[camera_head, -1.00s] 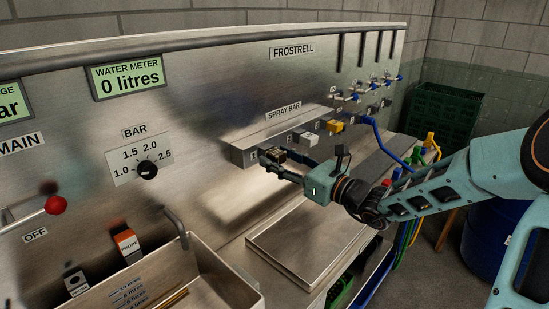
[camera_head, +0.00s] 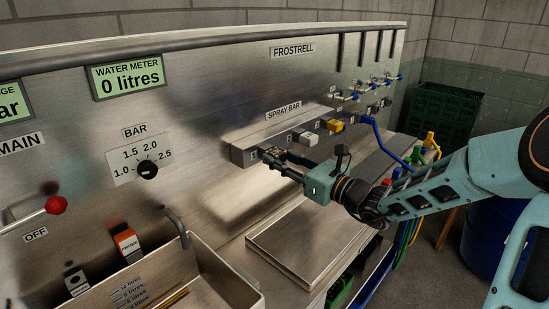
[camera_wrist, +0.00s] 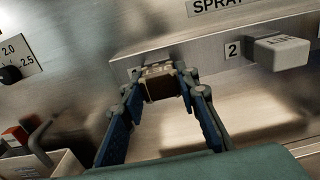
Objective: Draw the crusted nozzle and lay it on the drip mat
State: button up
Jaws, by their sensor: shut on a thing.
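The crusted nozzle (camera_wrist: 160,84) is a brownish, speckled block at the left end of the steel spray bar (camera_head: 240,157), left of the white nozzle marked 2. It still meets the bar's front face. My gripper (camera_head: 274,158) reaches it from the right in the head view. In the wrist view its two fingers (camera_wrist: 161,90) are shut on the nozzle's sides. The fingers hide much of the nozzle in the head view. A dark grey flat strip (camera_head: 366,174) lies on the bench behind my gripper; I cannot tell whether it is the drip mat.
A white nozzle (camera_head: 309,138) and a yellow nozzle (camera_head: 335,125) sit farther along the bar. A shallow, empty steel tray (camera_head: 300,248) lies below my gripper. A sink (camera_head: 215,262) with a bent spout (camera_head: 177,228) stands at the left. Blue hose (camera_head: 385,143) hangs behind.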

aim_at(282, 159)
grip_shut()
jog(key=shift+d, duration=0.1)
jog(key=shift+p+v, duration=1)
jog(key=shift+v, duration=1.95)
